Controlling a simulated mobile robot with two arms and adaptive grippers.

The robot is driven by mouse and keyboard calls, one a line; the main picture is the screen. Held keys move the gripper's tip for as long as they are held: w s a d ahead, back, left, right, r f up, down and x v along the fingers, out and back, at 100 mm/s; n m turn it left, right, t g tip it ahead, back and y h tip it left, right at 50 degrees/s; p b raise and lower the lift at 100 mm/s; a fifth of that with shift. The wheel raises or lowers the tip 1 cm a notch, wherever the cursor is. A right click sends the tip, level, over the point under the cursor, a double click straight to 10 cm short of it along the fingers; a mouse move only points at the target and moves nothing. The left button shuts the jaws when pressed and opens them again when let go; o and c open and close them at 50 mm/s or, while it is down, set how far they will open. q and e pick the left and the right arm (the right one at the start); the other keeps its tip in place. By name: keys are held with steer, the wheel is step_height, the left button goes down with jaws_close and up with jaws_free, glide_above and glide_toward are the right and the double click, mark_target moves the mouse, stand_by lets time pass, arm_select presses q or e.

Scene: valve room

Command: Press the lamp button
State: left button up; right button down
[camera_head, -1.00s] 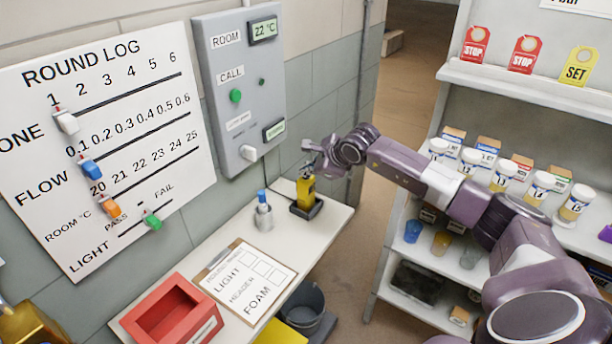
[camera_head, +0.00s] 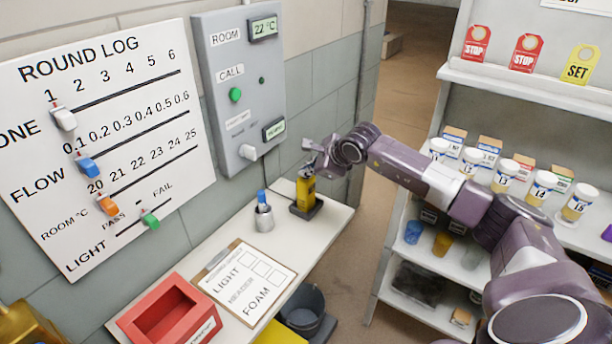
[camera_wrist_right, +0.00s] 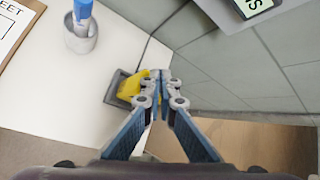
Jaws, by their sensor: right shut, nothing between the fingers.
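A yellow upright device (camera_head: 305,189), possibly the lamp, stands in a dark base on the white ledge. Its yellow side also shows in the right wrist view (camera_wrist_right: 129,86), partly behind the fingers. I cannot make out a button on it. My right gripper (camera_head: 310,168) is shut and empty, with its fingertips at the top of the yellow device. In the right wrist view the closed fingertips (camera_wrist_right: 157,76) overlap the device's edge; I cannot tell whether they touch. A grey wall panel (camera_head: 240,85) carries a green button (camera_head: 235,95) under CALL. My left gripper is out of view.
A grey holder (camera_head: 263,218) with a blue-topped item stands left of the device. A clipboard (camera_head: 245,283) and red bin (camera_head: 172,312) are on the ledge (camera_head: 325,222). The tiled wall is close behind. A shelf (camera_head: 530,88) with jars is at right.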

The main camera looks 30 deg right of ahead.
mark_target(307, 181)
steer(key=shift+r, duration=0.1)
steer(key=shift+r+p, duration=1.3)
steer(key=shift+r, duration=1.7)
